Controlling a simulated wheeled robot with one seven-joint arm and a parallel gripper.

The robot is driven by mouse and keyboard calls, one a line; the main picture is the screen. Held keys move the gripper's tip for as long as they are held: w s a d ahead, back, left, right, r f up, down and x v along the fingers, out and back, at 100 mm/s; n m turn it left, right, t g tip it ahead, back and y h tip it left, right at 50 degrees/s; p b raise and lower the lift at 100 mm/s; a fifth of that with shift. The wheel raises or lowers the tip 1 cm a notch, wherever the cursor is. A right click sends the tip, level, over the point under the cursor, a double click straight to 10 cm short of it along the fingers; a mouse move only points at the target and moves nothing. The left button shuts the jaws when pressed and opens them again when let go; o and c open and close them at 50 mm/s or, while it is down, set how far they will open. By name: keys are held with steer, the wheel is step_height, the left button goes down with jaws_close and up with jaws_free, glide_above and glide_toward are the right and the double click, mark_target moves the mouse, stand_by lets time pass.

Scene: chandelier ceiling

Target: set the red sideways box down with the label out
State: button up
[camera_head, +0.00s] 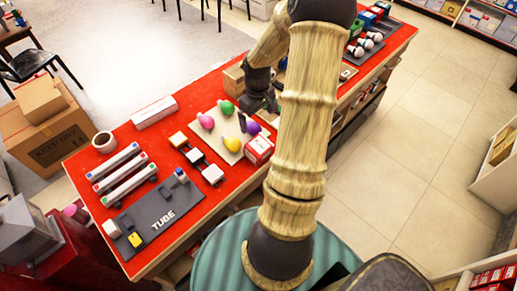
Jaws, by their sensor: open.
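A small red box with a white top (259,149) lies on the red table at the right edge of a pale board, beside my arm. I cannot read any label on it. A long white box with red markings (155,112) lies near the table's far left edge. My gripper (257,118) is dark and open. It is above the pale board, beyond the small red box and apart from it in the picture. My arm hides part of the table to the right of the small box.
The pale board (216,125) holds coloured bulbs. A brown open box (233,80) stands behind my gripper. White bulbs (365,43) lie far right.

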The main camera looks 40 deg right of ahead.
mark_target(257, 142)
step_height(257, 142, down, 12)
steer(key=shift+r+p, duration=0.15)
steer(key=shift+p, duration=0.45)
steer(key=shift+f+p, duration=0.75)
steer(key=shift+f, duration=1.85)
steer(key=c, duration=1.1)
steer(key=shift+c, duration=0.2)
steer(key=shift+r, duration=0.1)
